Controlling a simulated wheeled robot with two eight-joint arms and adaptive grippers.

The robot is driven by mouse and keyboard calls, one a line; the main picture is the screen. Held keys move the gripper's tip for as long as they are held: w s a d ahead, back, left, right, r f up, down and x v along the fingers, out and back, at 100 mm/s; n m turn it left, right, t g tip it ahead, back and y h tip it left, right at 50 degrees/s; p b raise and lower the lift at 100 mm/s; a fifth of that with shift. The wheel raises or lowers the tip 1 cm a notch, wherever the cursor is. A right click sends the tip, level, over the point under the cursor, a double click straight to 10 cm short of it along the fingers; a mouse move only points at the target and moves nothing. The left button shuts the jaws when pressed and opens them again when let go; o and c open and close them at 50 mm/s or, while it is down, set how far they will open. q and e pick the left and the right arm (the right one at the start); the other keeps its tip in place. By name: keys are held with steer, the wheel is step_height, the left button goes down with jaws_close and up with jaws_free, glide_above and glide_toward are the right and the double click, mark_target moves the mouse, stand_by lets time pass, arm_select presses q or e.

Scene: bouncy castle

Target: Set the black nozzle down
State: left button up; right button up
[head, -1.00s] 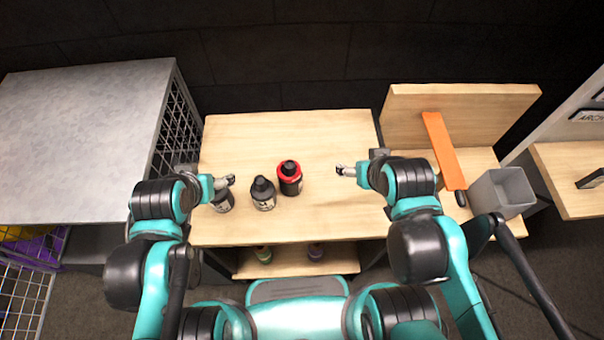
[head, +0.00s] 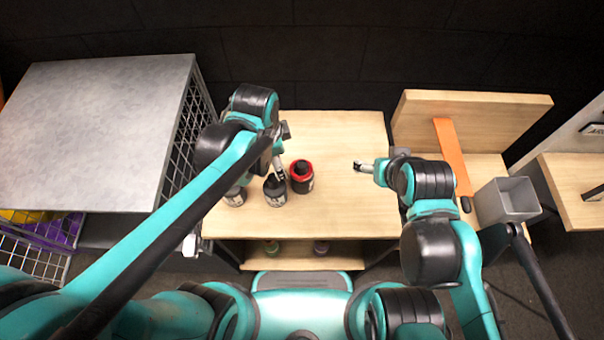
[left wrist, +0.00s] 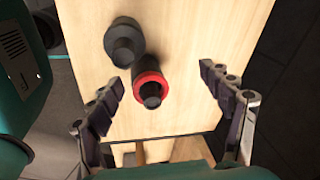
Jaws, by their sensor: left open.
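My left gripper (head: 280,170) is open and points down at the table, over the middle black bottle (head: 274,192) and left of the red-ringed black bottle (head: 302,178). In the left wrist view the fingers (left wrist: 166,98) are spread wide with nothing held. The red-ringed bottle (left wrist: 150,90) shows between them in that picture, with a black nozzle-like top, and another black bottle (left wrist: 125,42) shows farther up. I see no separate loose black nozzle. My right gripper (head: 360,166) is above the right of the table, apart from the bottles.
The wooden table (head: 340,135) is clear at the back and right. A wire cage with a grey top (head: 95,130) stands left. A grey bin (head: 510,200) and an orange strip (head: 452,155) are right. Two small bottles sit on the lower shelf (head: 295,258).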

mark_target(301, 162)
arm_select(q)
steer(key=d+f+m, duration=0.1)
steer(key=d+m, duration=0.1)
steer(key=d+f+m+g, duration=0.1)
steer(key=d+m, duration=0.1)
steer(key=d+f+m+g+p, duration=0.1)
steer(key=d+m, duration=0.1)
steer(key=shift+w+y, duration=0.35)
steer(key=shift+y, duration=0.05)
steer(key=shift+d+f+m, duration=0.15)
steer(key=shift+f+m, duration=0.15)
steer(key=shift+m, duration=0.2)
steer(key=f+b, duration=0.1)
steer(key=f, duration=0.1)
steer(key=f+b, duration=0.1)
steer(key=f, duration=0.2)
steer(key=f+b, duration=0.1)
steer(key=f, duration=0.1)
steer(key=shift+s+f, duration=0.25)
steer(key=shift+f, duration=0.1)
steer(key=c, duration=1.5)
step_height(301, 162, up, 10)
steer(key=p, duration=0.3)
steer(key=shift+p, duration=0.3)
